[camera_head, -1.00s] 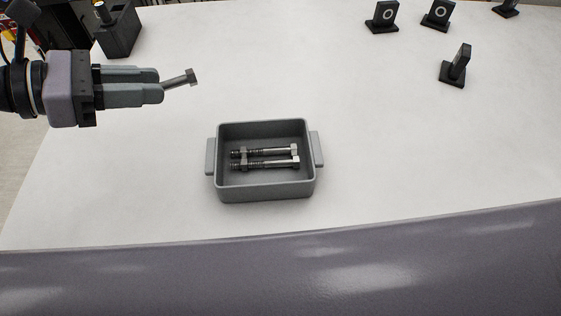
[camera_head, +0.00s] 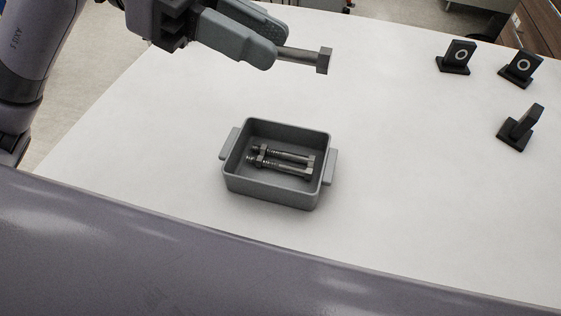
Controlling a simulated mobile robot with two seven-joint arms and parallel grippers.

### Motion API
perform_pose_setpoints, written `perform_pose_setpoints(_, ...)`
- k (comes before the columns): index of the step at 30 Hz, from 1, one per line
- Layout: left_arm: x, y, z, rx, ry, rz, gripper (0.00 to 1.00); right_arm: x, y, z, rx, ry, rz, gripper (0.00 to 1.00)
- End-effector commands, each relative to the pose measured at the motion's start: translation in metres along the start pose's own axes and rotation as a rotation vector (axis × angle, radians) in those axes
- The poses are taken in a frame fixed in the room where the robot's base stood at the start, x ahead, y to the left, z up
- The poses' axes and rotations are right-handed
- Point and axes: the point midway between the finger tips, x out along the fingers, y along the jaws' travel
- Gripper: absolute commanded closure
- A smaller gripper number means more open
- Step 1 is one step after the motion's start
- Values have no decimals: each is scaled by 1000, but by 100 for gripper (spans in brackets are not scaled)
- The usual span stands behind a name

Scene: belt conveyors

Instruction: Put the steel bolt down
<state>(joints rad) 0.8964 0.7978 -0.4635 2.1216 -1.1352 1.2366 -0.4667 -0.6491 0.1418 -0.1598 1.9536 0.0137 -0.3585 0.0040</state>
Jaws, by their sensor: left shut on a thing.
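A steel bolt (camera_head: 303,56) with a square-looking head is held in my left gripper (camera_head: 262,48), at the top of the head view. The gripper is shut on the shank, and the head end points right. The bolt is in the air behind and above a grey tray (camera_head: 275,193) with a handle on each side. Inside the tray two more bolts (camera_head: 285,162) lie side by side, their heads to the right. The end of the held bolt inside the jaws is hidden. My right gripper is not in view.
Several black stands stand at the right of the white table (camera_head: 400,190), two with ring marks, one (camera_head: 457,57) nearer the middle and one (camera_head: 521,67) farther right. A third stand (camera_head: 520,127) is turned sideways. The table around the tray is clear.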

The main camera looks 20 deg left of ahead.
Motion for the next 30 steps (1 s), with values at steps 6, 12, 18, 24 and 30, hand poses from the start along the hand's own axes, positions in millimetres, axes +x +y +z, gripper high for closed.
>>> perform_pose_setpoints(6,18,0,-43,-9,0,-2,100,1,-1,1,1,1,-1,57)
perform_pose_setpoints(12,36,0,-86,-8,-1,-1,100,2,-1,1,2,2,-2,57)
perform_pose_setpoints(18,51,0,-124,-4,-1,0,100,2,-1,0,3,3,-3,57)
perform_pose_setpoints(24,58,0,-140,-2,-1,1,100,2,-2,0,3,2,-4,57)
perform_pose_setpoints(30,69,0,-167,-5,-2,0,100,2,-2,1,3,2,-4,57)
